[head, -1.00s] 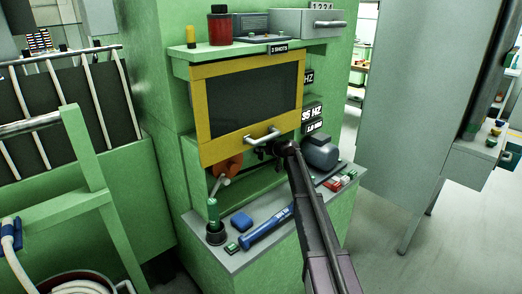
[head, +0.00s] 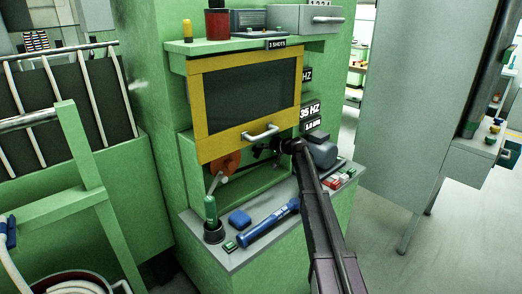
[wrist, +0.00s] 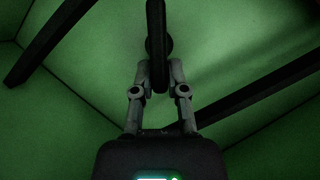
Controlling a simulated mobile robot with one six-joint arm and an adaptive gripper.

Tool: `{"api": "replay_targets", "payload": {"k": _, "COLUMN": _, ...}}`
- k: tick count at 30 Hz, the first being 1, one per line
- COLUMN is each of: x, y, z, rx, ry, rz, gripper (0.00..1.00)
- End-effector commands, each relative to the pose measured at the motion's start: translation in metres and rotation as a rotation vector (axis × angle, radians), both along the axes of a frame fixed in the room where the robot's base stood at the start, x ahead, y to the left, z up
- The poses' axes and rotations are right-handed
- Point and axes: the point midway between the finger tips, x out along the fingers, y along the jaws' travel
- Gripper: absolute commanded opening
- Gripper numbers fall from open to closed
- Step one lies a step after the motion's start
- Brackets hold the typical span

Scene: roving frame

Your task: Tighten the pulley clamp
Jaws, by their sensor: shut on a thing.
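My gripper (head: 261,150) reaches into the green machine's bay, just under the yellow guard's handle. In the wrist view its two fingers (wrist: 158,74) are closed on an upright dark bar (wrist: 157,30), which I take for the clamp lever; I cannot confirm that. An orange pulley (head: 226,161) sits at the left of the bay, with a pale crank lever (head: 216,182) in front of it. A grey motor (head: 323,152) stands at the right, partly behind my arm. Dark straps (wrist: 265,90), perhaps a belt, cross the wrist view on both sides.
The yellow-framed guard (head: 197,110) hangs close above my gripper. A grey cabinet (head: 415,110) stands at the right.

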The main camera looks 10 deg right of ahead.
Motion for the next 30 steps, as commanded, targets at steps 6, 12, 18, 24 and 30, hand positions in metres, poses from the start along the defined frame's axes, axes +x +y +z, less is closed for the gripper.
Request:
{"api": "replay_targets", "payload": {"k": 6, "x": 0.003, "y": -0.003, "z": -0.009, "rx": 0.163, "ry": 0.124, "rz": 0.003, "gripper": 0.0}}
{"api": "replay_targets", "payload": {"k": 12, "x": 0.004, "y": -0.005, "z": -0.013, "rx": 0.317, "ry": 0.237, "rz": 0.003, "gripper": 0.0}}
{"api": "replay_targets", "payload": {"k": 18, "x": 0.005, "y": -0.006, "z": -0.018, "rx": 0.465, "ry": 0.348, "rz": 0.004, "gripper": 0.0}}
{"api": "replay_targets", "payload": {"k": 24, "x": 0.005, "y": -0.007, "z": -0.021, "rx": 0.591, "ry": 0.44, "rz": 0.003, "gripper": 0.0}}
{"api": "replay_targets", "payload": {"k": 30, "x": 0.005, "y": -0.007, "z": -0.021, "rx": 0.675, "ry": 0.501, "rz": 0.004, "gripper": 0.0}}
